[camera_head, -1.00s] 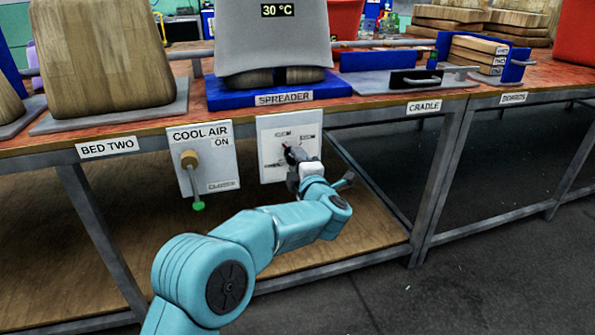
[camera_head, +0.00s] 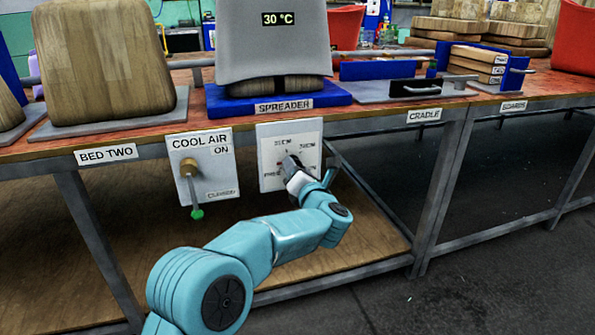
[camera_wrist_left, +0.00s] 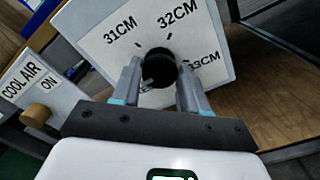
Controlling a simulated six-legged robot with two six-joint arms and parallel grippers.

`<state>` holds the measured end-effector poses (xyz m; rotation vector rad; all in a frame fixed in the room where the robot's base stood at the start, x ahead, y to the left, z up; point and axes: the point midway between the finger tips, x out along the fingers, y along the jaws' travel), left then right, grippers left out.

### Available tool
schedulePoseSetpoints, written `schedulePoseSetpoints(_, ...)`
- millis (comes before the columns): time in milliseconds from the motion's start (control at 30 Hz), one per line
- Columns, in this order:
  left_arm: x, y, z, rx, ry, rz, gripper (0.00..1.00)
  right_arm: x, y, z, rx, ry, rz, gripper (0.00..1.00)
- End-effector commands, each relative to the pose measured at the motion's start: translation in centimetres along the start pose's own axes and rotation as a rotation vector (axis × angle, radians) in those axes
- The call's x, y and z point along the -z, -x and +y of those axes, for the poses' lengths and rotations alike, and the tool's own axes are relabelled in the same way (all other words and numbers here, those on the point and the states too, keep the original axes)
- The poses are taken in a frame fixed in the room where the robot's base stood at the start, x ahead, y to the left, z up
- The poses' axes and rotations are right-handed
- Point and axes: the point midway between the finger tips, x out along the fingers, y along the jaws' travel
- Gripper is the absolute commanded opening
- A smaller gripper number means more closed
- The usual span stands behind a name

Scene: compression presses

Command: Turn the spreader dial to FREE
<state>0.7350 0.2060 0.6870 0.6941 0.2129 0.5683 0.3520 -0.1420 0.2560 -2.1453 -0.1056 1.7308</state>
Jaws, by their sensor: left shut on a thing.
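The spreader dial is a dark round knob (camera_wrist_left: 160,66) on a white plate (camera_head: 267,143) fixed to the bench front, under the SPREADER label (camera_head: 284,106). The plate also shows in the left wrist view (camera_wrist_left: 208,38), with 31CM, 32CM and 33CM readable and a FREE label mostly hidden behind a finger. My left gripper (camera_head: 289,163) is at the dial, its fingers one on each side of the knob in the left wrist view (camera_wrist_left: 158,72), shut on it. A small grey part of the knob shows at its lower left. My right gripper is out of view.
The COOL AIR panel (camera_head: 184,145), with a brass knob and a green-tipped lever (camera_head: 196,195), is just left of the dial plate. A bench leg (camera_head: 440,195) stands to the right. The lower shelf (camera_head: 130,240) is bare; open floor lies right.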

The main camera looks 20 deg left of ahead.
Motion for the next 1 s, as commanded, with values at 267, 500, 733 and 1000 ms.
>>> schedulePoseSetpoints(267,0.11,0.07,-0.13,0.003,0.241,0.002,0.14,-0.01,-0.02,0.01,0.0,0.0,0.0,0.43)
schedulePoseSetpoints(500,0.12,0.07,-0.1,0.003,0.401,0.002,0.14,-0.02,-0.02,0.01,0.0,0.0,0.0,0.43)
schedulePoseSetpoints(733,0.13,0.06,-0.07,0.003,0.492,0.003,0.14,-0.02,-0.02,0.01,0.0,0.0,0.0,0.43)
schedulePoseSetpoints(1000,0.13,0.06,-0.06,0.003,0.529,0.003,0.14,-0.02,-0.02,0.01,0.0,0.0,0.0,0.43)
